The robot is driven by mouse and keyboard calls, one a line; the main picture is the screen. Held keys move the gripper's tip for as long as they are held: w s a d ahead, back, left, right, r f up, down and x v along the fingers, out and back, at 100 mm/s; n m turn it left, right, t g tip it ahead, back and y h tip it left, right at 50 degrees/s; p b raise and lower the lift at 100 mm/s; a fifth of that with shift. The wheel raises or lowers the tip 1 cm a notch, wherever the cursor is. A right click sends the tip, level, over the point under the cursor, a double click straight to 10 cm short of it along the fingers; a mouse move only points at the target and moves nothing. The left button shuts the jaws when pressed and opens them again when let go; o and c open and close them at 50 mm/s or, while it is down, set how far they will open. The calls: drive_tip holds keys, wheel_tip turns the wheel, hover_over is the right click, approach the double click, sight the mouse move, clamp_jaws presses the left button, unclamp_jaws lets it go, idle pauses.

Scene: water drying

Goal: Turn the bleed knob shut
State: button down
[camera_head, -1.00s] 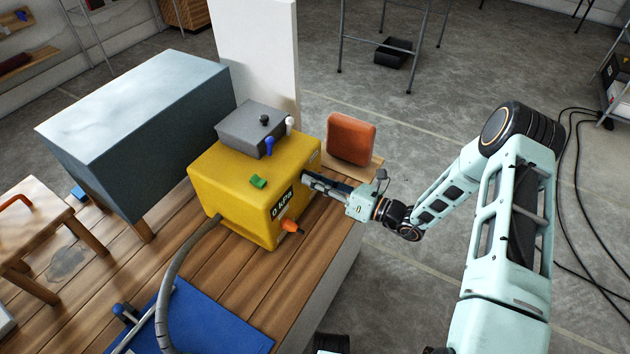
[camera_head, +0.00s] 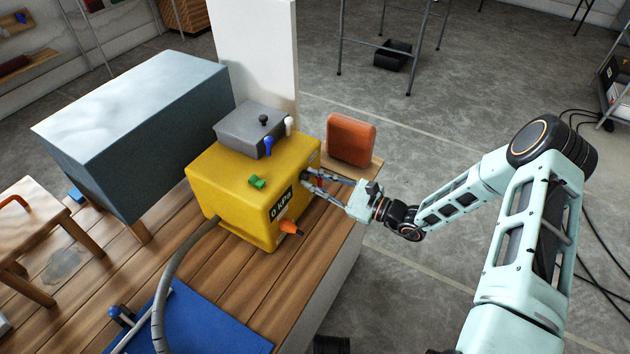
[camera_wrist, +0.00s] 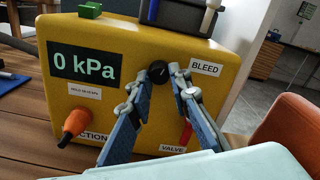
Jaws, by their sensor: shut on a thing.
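The yellow pump box (camera_head: 225,190) stands on the wooden bench. In the wrist view its front panel (camera_wrist: 215,95) carries a display (camera_wrist: 84,66) reading 0 kPa and a BLEED label (camera_wrist: 205,68). The small round black bleed knob (camera_wrist: 158,72) sits left of that label and has a pale mark on its face. My gripper (camera_wrist: 164,74) has its two blue-grey fingers at the knob, one on either side, and is shut on it. In the head view my gripper (camera_head: 306,178) reaches the box's right side, where the fingertips hide most of the knob.
An orange nozzle (camera_head: 290,227) sticks out low on the panel; a red part (camera_wrist: 186,132) shows behind my right finger above the VALVE label. A grey box (camera_head: 250,130) sits on top. An orange-red block (camera_head: 351,139) stands close behind my gripper. A grey hose (camera_head: 172,275) curves left.

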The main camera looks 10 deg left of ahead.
drive_tip(key=shift+n, duration=1.7)
drive_tip(key=c, duration=1.8)
unclamp_jaws()
drive_tip(key=shift+o, duration=0.2)
drive_tip(key=shift+d, duration=0.15)
drive_tip(key=v, duration=1.1)
drive_tip(key=shift+s+d, duration=0.15)
drive_tip(key=shift+d, duration=0.2)
